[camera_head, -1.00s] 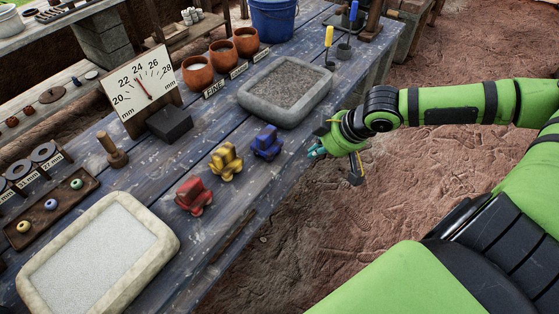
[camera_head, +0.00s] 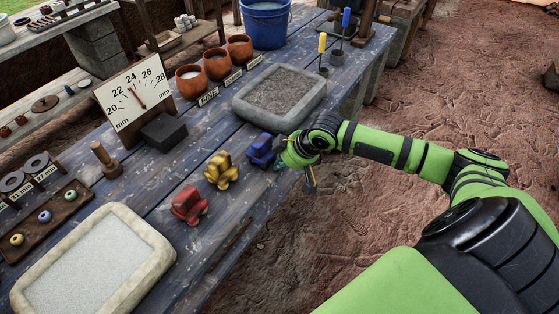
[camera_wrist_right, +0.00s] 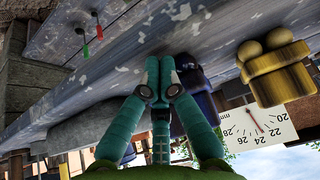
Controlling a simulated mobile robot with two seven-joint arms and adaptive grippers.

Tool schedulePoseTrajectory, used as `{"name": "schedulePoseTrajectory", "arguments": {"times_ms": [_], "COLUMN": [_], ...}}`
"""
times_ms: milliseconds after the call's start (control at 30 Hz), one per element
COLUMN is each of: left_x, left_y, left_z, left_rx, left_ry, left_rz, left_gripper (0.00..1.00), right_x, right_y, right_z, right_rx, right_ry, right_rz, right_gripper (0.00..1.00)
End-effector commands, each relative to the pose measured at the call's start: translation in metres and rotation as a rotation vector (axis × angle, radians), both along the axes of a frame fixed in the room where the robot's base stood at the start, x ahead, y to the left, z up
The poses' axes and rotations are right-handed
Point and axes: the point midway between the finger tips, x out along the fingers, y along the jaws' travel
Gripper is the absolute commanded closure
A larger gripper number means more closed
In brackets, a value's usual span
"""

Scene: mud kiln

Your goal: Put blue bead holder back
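The blue bead holder (camera_head: 261,150) stands on the blue wooden table near its front edge, at the right end of a row with a yellow one (camera_head: 221,171) and a red one (camera_head: 189,206). My right gripper (camera_head: 281,166) is at the table's front edge, just right of the blue holder. In the right wrist view the teal fingertips (camera_wrist_right: 160,76) are together with nothing visible between them. The blue holder (camera_wrist_right: 198,100) shows just right of and behind them; contact cannot be told. My left gripper is not in view.
A stone tray of grey material (camera_head: 280,95) lies behind the blue holder. A pale tray (camera_head: 158,272) is at front left. A dial gauge (camera_head: 135,98), a dark block (camera_head: 164,132) and clay pots (camera_head: 215,63) stand farther back. Open dirt floor lies to the right.

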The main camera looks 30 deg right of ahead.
Motion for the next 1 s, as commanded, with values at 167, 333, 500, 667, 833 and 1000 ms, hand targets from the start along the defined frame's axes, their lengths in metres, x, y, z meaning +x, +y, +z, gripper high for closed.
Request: {"name": "schedulePoseTrajectory", "arguments": {"times_ms": [167, 333, 500, 667, 833, 1000], "left_x": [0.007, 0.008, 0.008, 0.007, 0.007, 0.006], "left_y": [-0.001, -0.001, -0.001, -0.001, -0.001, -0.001], "left_z": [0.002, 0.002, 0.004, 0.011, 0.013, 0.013], "left_rx": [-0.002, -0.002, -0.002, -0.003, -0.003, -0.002], "left_ry": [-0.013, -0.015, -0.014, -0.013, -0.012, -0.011], "left_rz": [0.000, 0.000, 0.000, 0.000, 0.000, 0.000], "left_gripper": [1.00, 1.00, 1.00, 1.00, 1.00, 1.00], "right_x": [0.005, 0.005, 0.011, 0.036, 0.057, 0.061], "right_y": [0.002, 0.002, 0.004, 0.015, 0.023, 0.024], "right_z": [0.000, 0.000, 0.001, 0.003, 0.001, 0.000], "right_rx": [0.000, 0.000, 0.002, 0.006, 0.002, 0.000], "right_ry": [0.000, 0.000, -0.003, -0.004, -0.001, 0.000], "right_rz": [0.000, 0.000, -0.001, -0.002, -0.001, 0.000], "right_gripper": [1.00, 1.00, 1.00, 1.00, 1.00, 1.00]}}
